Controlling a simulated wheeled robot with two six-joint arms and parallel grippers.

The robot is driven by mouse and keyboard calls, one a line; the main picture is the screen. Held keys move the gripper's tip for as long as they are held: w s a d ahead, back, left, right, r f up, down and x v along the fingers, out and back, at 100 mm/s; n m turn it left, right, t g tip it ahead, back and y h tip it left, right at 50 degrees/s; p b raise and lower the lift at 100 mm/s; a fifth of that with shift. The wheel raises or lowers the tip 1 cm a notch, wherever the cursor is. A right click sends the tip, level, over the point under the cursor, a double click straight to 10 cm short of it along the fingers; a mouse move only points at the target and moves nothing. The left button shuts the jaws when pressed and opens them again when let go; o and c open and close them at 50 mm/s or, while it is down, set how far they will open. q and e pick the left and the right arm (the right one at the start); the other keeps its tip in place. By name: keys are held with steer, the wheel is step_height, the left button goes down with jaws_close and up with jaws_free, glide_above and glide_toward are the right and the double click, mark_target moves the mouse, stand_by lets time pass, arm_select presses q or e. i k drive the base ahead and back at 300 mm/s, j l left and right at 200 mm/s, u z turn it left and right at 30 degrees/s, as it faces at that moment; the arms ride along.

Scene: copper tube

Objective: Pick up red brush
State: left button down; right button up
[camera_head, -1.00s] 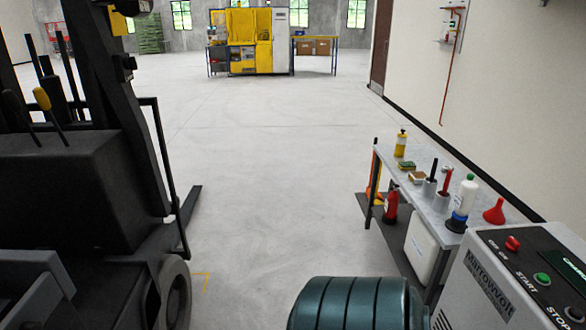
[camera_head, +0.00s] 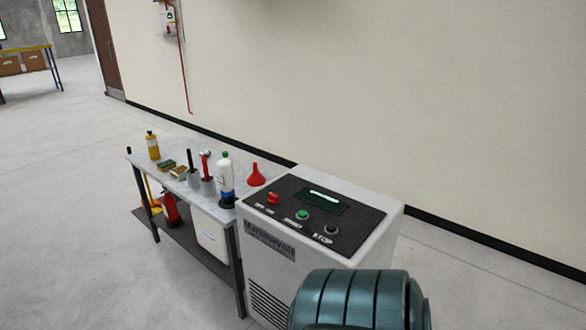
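A red-handled tool with a pale top, which looks like the red brush (camera_head: 205,166), stands upright in a grey cup (camera_head: 208,187) on the workbench (camera_head: 150,165). A black-handled tool (camera_head: 190,161) stands in a second grey cup (camera_head: 194,181) just left of it. The lower end of the red tool is hidden inside its cup. Neither of my grippers is in view.
A white bottle (camera_head: 226,178) and a red funnel (camera_head: 256,176) stand right of the cups. A yellow bottle (camera_head: 153,147) stands at the bench's far end. A machine with buttons (camera_head: 320,220) adjoins the near end. Floor is clear left of the bench.

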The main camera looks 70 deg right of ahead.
mark_target(204, 165)
steer(key=i+l+z, duration=0.1)
steer(key=z, duration=0.3)
steer(key=i+l+z, duration=0.2)
steer(key=z, duration=0.25)
steer(key=i+l+z, duration=0.15)
steer(key=z, duration=0.25)
steer(key=i+l+z, duration=0.15)
steer(key=z, duration=0.3)
steer(key=i, duration=0.65)
steer(key=u, duration=3.4)
steer(key=z, duration=3.45)
